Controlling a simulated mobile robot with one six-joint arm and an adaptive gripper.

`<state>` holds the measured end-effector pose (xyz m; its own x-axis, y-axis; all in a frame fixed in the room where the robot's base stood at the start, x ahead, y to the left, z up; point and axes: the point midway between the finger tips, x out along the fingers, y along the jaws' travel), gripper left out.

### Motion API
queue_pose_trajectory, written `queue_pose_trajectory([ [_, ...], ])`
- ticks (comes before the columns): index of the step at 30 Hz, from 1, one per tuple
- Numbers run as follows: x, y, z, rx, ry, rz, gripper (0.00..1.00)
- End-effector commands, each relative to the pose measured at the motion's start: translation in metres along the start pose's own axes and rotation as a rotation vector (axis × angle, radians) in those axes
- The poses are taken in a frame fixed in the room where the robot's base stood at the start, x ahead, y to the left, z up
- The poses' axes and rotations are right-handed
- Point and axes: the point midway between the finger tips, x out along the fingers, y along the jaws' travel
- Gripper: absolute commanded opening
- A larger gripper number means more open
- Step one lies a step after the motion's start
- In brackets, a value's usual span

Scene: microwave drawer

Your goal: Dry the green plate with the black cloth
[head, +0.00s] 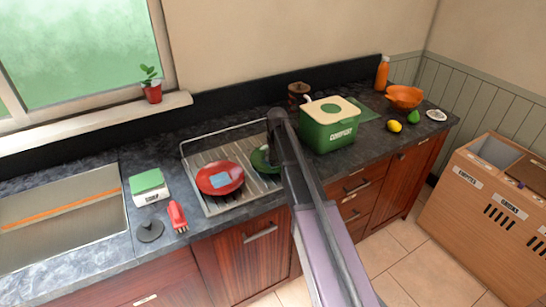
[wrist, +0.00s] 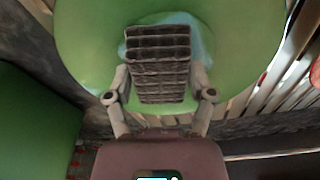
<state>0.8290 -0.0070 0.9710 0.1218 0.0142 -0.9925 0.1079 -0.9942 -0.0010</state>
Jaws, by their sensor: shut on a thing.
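The green plate (head: 260,160) lies in the dish rack, partly hidden behind my arm in the head view. It fills much of the wrist view (wrist: 85,40), with a pale blue patch (wrist: 195,35) on its surface. My gripper (wrist: 160,84) is shut on the black cloth (wrist: 158,50), which looks like a dark ribbed block. The cloth is over the plate and covers part of the blue patch. I cannot tell whether it touches the plate. In the head view my gripper (head: 273,152) is at the plate, and the cloth is hard to make out.
A red plate (head: 210,188) with a blue patch lies left of the green plate in the rack (head: 213,207). A green lidded box (head: 328,138) stands close on the right. A soap box (head: 149,188) and a red brush (head: 177,216) are at the left, beside the sink.

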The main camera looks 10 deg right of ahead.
Motion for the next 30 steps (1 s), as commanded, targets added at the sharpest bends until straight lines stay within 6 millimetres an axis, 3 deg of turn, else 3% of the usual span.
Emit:
queue_pose_trajectory([
  [10, 0.001, 0.001, 0.001, 0.001, -0.001, 0.005, 0.32],
  [30, -0.002, -0.015, 0.000, 0.000, -0.001, 0.002, 0.32],
])
